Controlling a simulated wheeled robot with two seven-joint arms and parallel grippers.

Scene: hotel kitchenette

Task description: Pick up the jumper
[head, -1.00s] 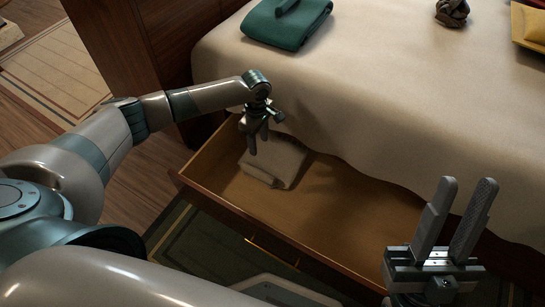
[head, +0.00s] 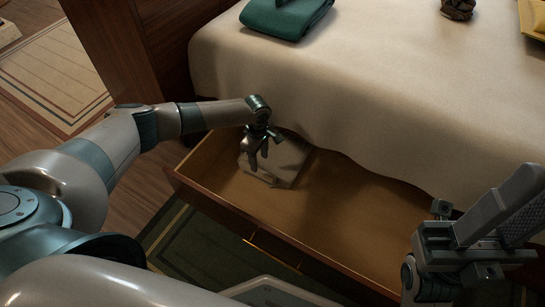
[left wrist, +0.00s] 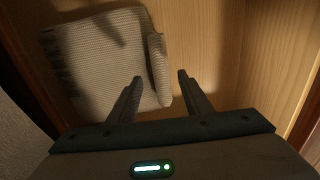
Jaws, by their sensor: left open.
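A folded beige knitted garment, the jumper (head: 285,166), lies in the left part of an open wooden drawer. In the left wrist view the jumper (left wrist: 90,62) shows its ribbed knit, with a folded roll along its right side. My left gripper (head: 258,152) points down over the jumper's left part in the head view. Nothing is held. My right gripper (head: 505,205) is at the lower right, its fingers overlapping in view.
The drawer (head: 345,215) is pulled out under a bed with a cream cover (head: 400,90) that hangs over its back edge. A green folded cloth (head: 285,15), a dark brown object (head: 457,9) and a yellow item (head: 533,18) lie on the bed. The drawer's right side is empty.

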